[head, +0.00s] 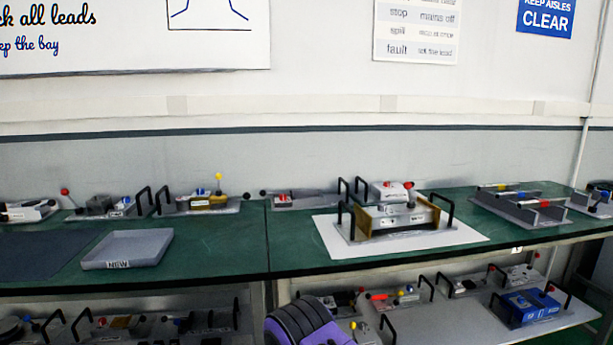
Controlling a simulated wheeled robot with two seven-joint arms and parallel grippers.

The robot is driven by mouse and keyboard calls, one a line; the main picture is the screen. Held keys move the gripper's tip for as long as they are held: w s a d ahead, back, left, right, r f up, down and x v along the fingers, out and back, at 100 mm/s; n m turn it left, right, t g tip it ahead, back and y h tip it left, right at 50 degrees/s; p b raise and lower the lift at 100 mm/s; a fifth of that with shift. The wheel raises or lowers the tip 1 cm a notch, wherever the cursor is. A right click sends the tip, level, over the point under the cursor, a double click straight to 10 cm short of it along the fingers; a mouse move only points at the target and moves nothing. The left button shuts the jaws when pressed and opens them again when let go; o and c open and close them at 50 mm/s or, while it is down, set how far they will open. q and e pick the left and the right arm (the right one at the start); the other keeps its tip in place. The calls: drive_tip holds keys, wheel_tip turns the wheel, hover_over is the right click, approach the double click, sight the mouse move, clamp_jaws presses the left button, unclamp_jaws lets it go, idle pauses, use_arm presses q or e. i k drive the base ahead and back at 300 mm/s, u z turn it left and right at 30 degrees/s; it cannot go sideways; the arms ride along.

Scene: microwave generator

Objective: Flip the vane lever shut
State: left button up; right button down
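A generator unit (392,221) stands on a white mat (330,242) on the green bench. Neither of my grippers is in view. A purple and black rounded part, likely of my own arm, shows at the bottom centre.
A grey tray (125,251) labelled "NEW" sits on the bench at left, beside a dark mat (40,255). Other units with levers, such as one with a yellow knob (208,200), line the back. The lower shelf (455,318) holds several more units. Bare green bench lies between tray and white mat.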

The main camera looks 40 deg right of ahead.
sight(407, 186)
drive_tip(key=u, duration=2)
drive_tip(key=k, duration=2.85)
drive_tip(key=z, duration=1.95)
